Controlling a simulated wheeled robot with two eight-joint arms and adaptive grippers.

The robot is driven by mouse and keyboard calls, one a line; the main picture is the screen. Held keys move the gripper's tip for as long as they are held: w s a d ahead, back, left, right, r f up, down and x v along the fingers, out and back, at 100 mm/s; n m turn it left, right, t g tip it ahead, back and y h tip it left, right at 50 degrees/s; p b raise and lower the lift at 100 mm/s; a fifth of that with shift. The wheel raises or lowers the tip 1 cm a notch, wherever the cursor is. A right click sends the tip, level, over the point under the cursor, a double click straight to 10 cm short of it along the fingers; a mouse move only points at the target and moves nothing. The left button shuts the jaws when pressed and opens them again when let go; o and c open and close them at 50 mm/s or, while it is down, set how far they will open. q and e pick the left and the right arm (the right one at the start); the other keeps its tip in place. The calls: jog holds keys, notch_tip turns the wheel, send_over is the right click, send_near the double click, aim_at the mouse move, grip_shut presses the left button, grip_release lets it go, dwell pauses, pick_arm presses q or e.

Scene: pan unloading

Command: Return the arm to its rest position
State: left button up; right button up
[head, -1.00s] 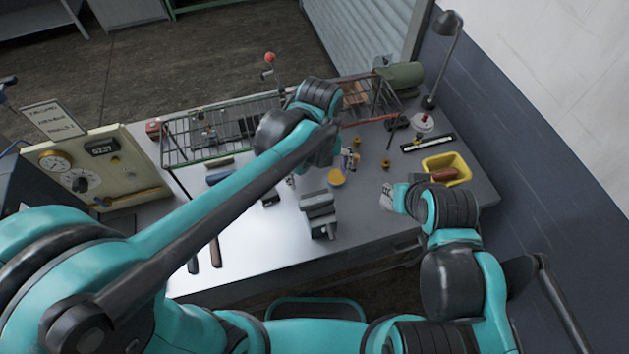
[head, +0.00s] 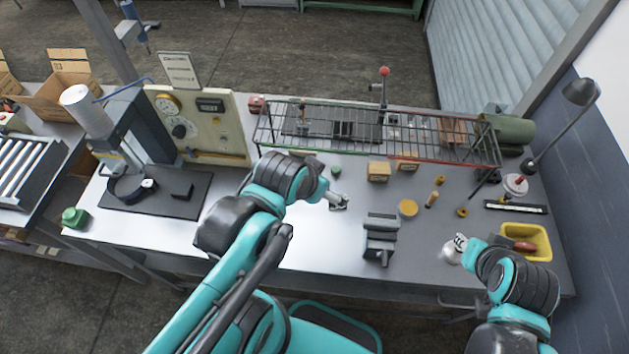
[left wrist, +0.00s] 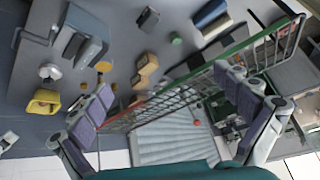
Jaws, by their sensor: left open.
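My left gripper (head: 338,200) is over the bench (head: 330,255), left of the grey vise (head: 381,240). In the left wrist view my left gripper (left wrist: 167,82) has its two fingers spread wide, with nothing held between them. The wire rack (left wrist: 205,72) and floor show beyond them. My right gripper (head: 460,242) is at the bench's right front, beside a shiny round object (head: 449,254). It is too small to tell whether its jaws are open.
The wire rack (head: 290,142) stands along the back edge. Two small cardboard boxes (head: 379,171), a yellow disc (head: 408,208) and a yellow bin (head: 540,240) are on the right. A press with a dark base (head: 180,205) and a gauge panel (head: 220,145) stand left.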

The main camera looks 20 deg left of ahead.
pick_arm(q)
jog(key=n, duration=0.1)
jog(key=a+n, duration=0.1)
jog(key=shift+s+n+t, duration=0.2)
jog(key=shift+n+t, duration=0.1)
jog(key=shift+f, duration=0.2)
pick_arm(e)
jog(key=shift+f, duration=0.15)
pick_arm(q)
notch_tip(320, 180, down, 12)
jog(key=b, duration=1.2)
jog(key=shift+f+b, duration=0.25)
jog(key=shift+b, duration=0.15)
pick_arm(e)
notch_tip(320, 180, down, 12)
jog(key=shift+f, duration=0.25)
jog(key=shift+o, duration=0.4)
jog(key=shift+w, duration=0.1)
